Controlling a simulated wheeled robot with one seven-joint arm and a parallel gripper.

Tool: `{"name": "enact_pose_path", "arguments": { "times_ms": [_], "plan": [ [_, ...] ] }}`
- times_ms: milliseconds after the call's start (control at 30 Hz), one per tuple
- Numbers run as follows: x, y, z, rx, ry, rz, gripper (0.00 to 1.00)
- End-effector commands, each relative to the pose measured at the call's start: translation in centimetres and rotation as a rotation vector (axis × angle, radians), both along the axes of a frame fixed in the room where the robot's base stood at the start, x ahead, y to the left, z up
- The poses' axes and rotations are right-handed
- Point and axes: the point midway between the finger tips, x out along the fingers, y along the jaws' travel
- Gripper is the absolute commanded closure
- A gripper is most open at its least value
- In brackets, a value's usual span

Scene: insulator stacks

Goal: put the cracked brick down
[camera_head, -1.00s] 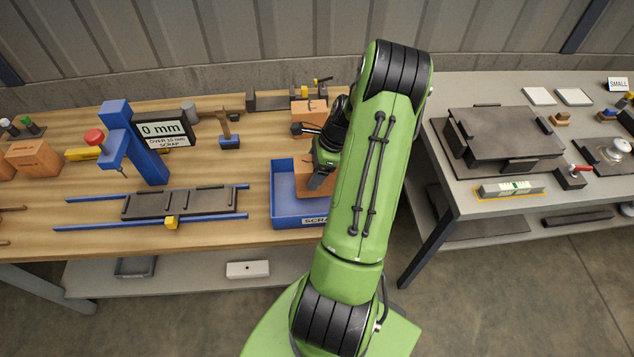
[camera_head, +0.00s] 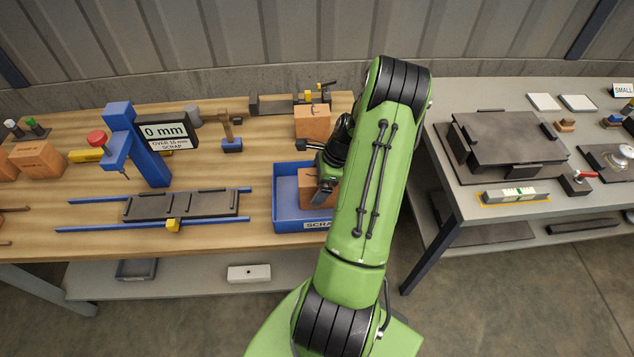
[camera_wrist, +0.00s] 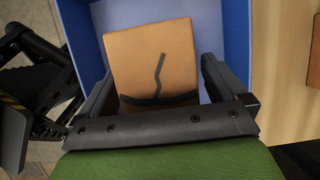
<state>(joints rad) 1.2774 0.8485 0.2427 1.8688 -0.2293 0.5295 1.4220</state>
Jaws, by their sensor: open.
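The cracked brick (camera_wrist: 152,58) is orange-tan with a dark jagged crack and a dark band near its lower edge. It is inside the blue scrap bin (camera_head: 287,205); its orange side (camera_head: 317,184) also shows in the head view, partly hidden by my arm. My gripper (camera_wrist: 156,80) is open, with one finger on each side of the brick in the wrist view. In the head view my gripper (camera_head: 325,190) is over the bin, partly hidden by my arm. I cannot tell whether the fingers touch the brick.
Another orange brick (camera_head: 312,122) stands behind the bin. A blue gauge post (camera_head: 148,150) with a "0 mm" display (camera_head: 166,130) and a dark slide on blue rails (camera_head: 182,206) are to the left. A grey table (camera_head: 470,185) stands at right.

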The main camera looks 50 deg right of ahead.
Motion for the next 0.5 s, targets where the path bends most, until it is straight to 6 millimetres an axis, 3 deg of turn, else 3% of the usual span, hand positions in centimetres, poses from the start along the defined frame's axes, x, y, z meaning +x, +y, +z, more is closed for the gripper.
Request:
{"name": "enact_pose_path", "arguments": {
  "times_ms": [167, 500],
  "plan": [
    [-0.5, -0.6, 2.1, -0.005, -0.001, -0.003, 0.02],
    [-3.0, -2.7, 10.1, -0.003, -0.001, -0.002, 0.02]
  ]
}}
